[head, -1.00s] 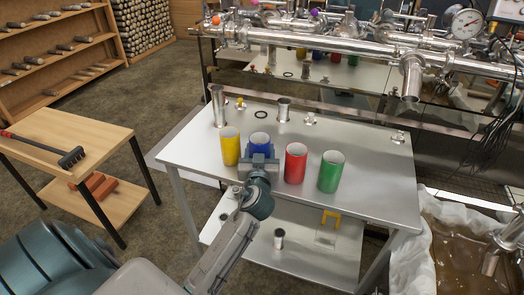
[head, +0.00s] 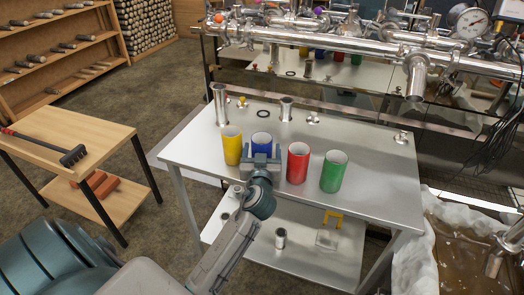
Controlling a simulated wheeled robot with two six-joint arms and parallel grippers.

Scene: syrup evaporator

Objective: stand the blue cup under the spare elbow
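The blue cup (head: 261,139) stands upright on the steel table, between the yellow cup (head: 232,146) and the red cup (head: 298,162). The green cup (head: 333,172) stands to the right of the red one. My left gripper (head: 262,155) is at the near side of the blue cup and hides its lower part. Its fingers are at the cup's sides; whether they press on it cannot be told. A steel pipe elbow (head: 415,78) hangs from the pipework at the upper right, its mouth downward. Another elbow (head: 496,258) shows at the lower right. Which is the spare one is unclear. My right gripper is not in view.
The steel table (head: 375,190) is clear to the right of the green cup. Upright steel tubes (head: 221,106) and small fittings (head: 313,118) stand along its back. A wooden table with a black-headed rake (head: 72,156) is at left. A lined vat (head: 455,250) is at right.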

